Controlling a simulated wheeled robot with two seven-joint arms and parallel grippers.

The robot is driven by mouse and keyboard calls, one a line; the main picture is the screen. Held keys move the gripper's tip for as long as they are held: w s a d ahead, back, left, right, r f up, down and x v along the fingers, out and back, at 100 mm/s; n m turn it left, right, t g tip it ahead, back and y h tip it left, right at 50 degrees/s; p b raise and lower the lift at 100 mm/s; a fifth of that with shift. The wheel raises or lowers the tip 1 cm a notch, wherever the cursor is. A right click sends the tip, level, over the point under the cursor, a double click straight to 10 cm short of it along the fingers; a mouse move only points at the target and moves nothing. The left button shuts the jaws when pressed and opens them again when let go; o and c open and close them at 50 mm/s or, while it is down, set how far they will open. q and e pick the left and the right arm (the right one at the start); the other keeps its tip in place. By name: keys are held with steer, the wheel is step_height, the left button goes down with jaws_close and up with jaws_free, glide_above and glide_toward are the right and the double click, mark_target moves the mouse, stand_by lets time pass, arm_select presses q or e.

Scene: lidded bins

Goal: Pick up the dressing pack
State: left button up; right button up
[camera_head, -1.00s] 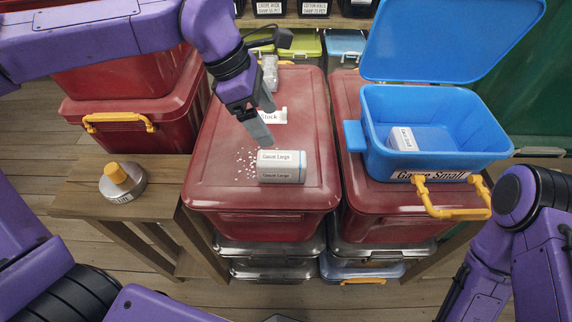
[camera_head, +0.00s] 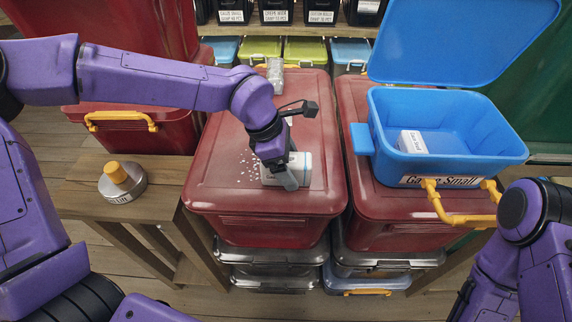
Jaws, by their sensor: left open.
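A white dressing pack (camera_head: 303,166), which read "Gauze Large" a second ago, lies on the closed lid of the middle dark red bin (camera_head: 225,190). My left gripper (camera_head: 287,180) is open and low over the pack, its fingers pointing down. The fingers and wrist hide most of the pack's left and middle. I cannot tell whether the fingers touch it. My right arm (camera_head: 525,225) shows at the lower right, but its gripper is not visible.
White specks (camera_head: 249,166) lie left of the pack. An open blue bin (camera_head: 455,130) labelled "Gauze Small" holds a small white pack (camera_head: 412,141). A yellow-topped metal container (camera_head: 118,178) stands on the wooden bench (camera_head: 75,195). A clear object (camera_head: 275,72) lies at the lid's back.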

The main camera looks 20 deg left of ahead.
arm_select(q)
steer(key=shift+f, duration=0.35)
stand_by(0.5)
steer(key=c, duration=1.1)
